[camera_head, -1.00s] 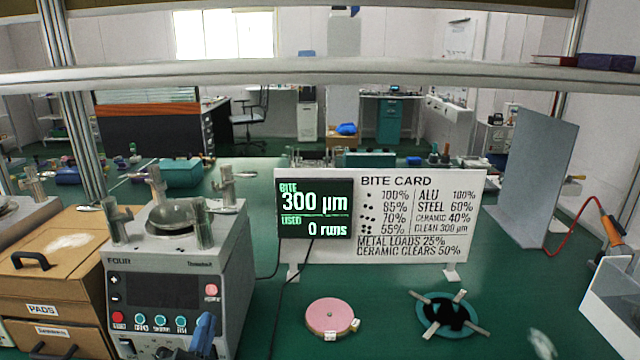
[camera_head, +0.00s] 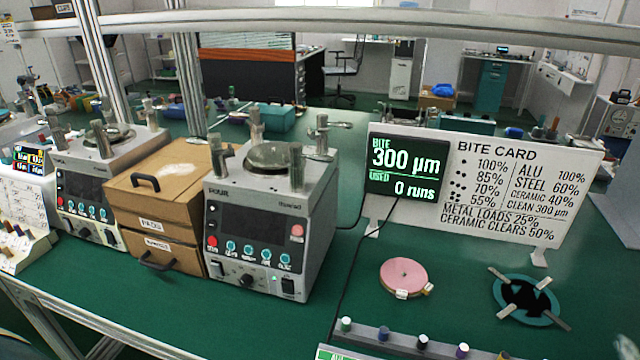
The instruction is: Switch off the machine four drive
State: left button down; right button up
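Machine four (camera_head: 270,215) is a grey box labelled FOUR, with a round plate and upright metal posts on top. Its front has a dark, unlit display (camera_head: 252,232), a red button (camera_head: 213,253), a row of cyan buttons, and a pink button (camera_head: 297,231) at the right. Below them are a round knob (camera_head: 246,281) and a black switch (camera_head: 288,286) at lower right. The switch's position is too small to tell. Neither of my grippers is in view.
Brown drawers (camera_head: 165,200) stand directly left of machine four, with a similar machine (camera_head: 88,195) beyond. The bite card board (camera_head: 490,190) stands at right. A pink disc (camera_head: 404,276), a teal ring (camera_head: 527,300) and a rack (camera_head: 385,340) lie on the green bench. Bench between machine and disc is mostly clear.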

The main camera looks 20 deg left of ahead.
aim_at(217, 269)
jog(key=k+u, duration=0.15)
jog(key=u, duration=0.2)
jog(key=k+j+u, duration=0.1)
jog(key=u, duration=0.25)
jog(key=k+j+u, duration=0.15)
jog(key=u, duration=0.25)
